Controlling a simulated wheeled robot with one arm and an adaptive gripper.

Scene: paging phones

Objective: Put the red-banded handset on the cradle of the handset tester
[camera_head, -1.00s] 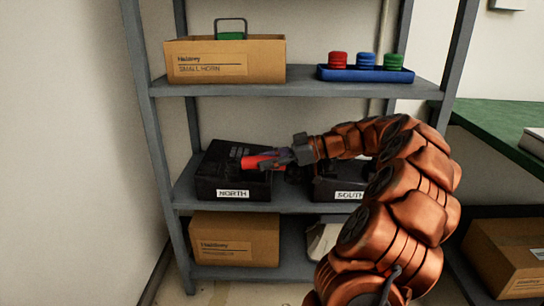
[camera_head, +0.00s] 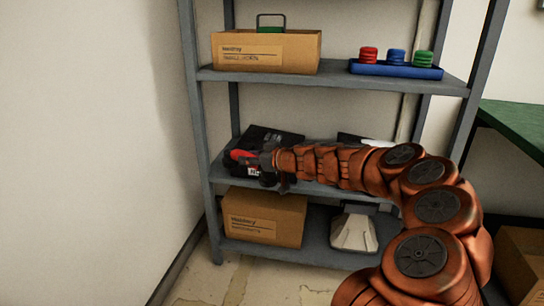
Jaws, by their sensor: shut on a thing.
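My gripper (camera_head: 262,160) is at the left end of the middle shelf and is shut on the red-banded handset (camera_head: 240,155). Only a small red and dark part of the handset shows beyond the jaws. A black phone (camera_head: 275,138) stands on the middle shelf right behind the gripper, partly hidden by my arm. I cannot tell whether the handset touches it. I cannot pick out the handset tester or its cradle in this view.
The grey shelf unit (camera_head: 340,80) holds a carton (camera_head: 265,55) and a blue tray (camera_head: 395,71) above, and another carton (camera_head: 263,215) and a pale grey object (camera_head: 354,232) below. A green bench (camera_head: 515,125) stands at right. Floor at front left is clear.

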